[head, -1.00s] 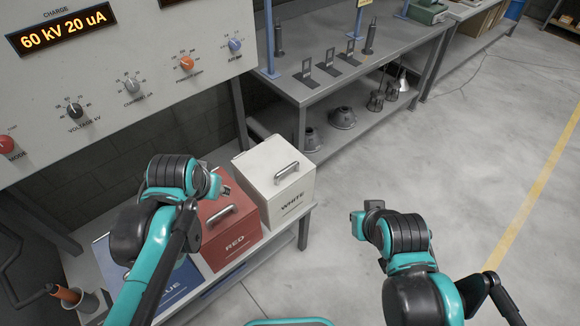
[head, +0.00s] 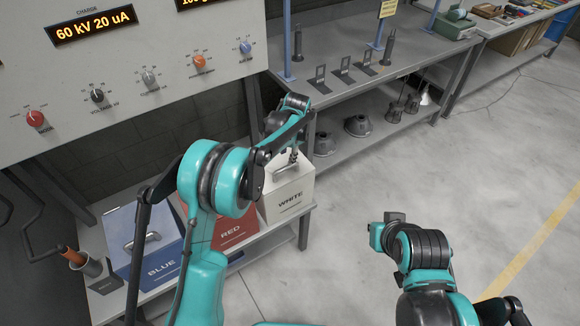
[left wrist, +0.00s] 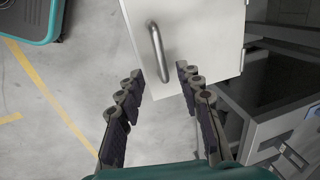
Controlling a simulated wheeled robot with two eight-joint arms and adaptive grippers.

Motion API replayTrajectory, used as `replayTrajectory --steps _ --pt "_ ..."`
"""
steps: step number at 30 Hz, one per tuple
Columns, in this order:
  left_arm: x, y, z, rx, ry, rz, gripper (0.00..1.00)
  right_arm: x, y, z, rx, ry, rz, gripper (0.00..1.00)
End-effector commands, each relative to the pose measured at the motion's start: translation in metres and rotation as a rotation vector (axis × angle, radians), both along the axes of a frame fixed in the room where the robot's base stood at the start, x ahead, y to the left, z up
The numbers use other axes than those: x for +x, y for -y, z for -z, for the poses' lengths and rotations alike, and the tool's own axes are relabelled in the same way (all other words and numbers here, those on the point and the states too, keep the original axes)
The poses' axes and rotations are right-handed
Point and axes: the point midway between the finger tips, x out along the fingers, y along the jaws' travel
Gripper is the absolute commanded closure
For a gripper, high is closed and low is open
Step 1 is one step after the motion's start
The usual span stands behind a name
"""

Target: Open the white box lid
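The white box (head: 287,205) stands on a low grey shelf, with WHITE on its front and its lid closed. Its metal bar handle shows in the left wrist view (left wrist: 157,52), on the pale lid (left wrist: 203,45). My left gripper (head: 291,157) points down over the box, close to the handle; my arm hides part of the lid. In the left wrist view my left gripper (left wrist: 160,77) is open and empty, its fingers either side of the line to the handle, which lies just beyond the fingertips. My right arm is at the lower right; its gripper fingers do not show.
Left of the white box are the red box (head: 232,232) and the blue box (head: 150,245), partly behind my left arm. A control panel (head: 120,75) stands behind them. A grey bench (head: 345,95) is at the back. The floor on the right is clear.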

Motion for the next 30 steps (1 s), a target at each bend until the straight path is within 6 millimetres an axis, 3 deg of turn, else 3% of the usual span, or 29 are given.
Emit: replayTrajectory --steps 15,27,30 --pt "0.012 -0.007 0.071 0.002 -0.003 0.005 0.64 0.000 0.000 0.018 0.000 0.000 0.000 1.00" --pt "0.013 -0.008 0.078 0.002 -0.002 0.004 0.64 0.000 0.000 0.019 0.000 0.000 0.000 1.00" --pt "0.013 -0.008 0.078 0.002 -0.002 0.004 0.90 0.000 0.000 0.019 0.000 0.000 0.000 1.00"
